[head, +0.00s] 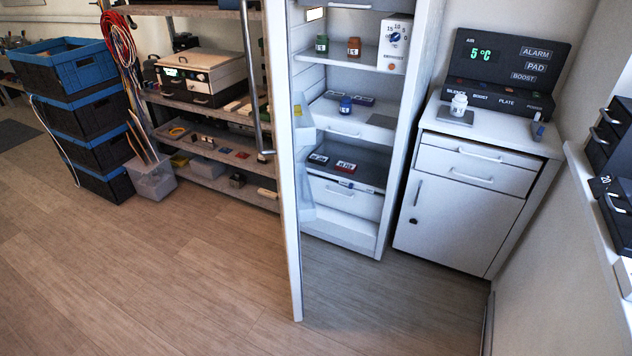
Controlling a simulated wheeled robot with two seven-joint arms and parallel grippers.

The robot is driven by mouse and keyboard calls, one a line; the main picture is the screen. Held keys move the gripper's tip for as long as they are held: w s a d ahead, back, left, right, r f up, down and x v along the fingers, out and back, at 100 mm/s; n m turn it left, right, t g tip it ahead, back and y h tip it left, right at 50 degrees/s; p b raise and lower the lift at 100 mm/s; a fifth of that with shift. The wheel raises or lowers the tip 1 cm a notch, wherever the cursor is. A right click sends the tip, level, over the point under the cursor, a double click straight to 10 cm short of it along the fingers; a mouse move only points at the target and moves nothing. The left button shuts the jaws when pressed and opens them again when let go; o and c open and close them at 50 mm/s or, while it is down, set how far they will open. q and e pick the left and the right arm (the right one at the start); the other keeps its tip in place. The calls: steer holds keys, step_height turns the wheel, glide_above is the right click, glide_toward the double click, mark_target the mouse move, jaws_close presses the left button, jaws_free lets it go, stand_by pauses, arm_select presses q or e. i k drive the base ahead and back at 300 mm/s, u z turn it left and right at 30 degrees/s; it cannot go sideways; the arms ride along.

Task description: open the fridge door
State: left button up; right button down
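The fridge (382,150) stands in the middle of the head view. Its white door (284,180) is swung wide open toward me and shows nearly edge-on. A long grey bar handle (251,80) runs down the door's left side. Inside, small jars stand on the upper shelf (369,58), beside a white dial box (395,45). Neither of my grippers shows in the view.
A white cabinet (455,215) with a display panel (508,62) stands right of the fridge. Left are a loaded shelf rack (205,110), stacked blue and black crates (85,110) and a clear bin (152,180). The wooden floor (160,270) in front is clear.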

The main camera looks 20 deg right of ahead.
mark_target(275, 14)
steer(key=z, duration=0.9)
steer(key=i, duration=0.95)
steer(key=u, duration=0.4)
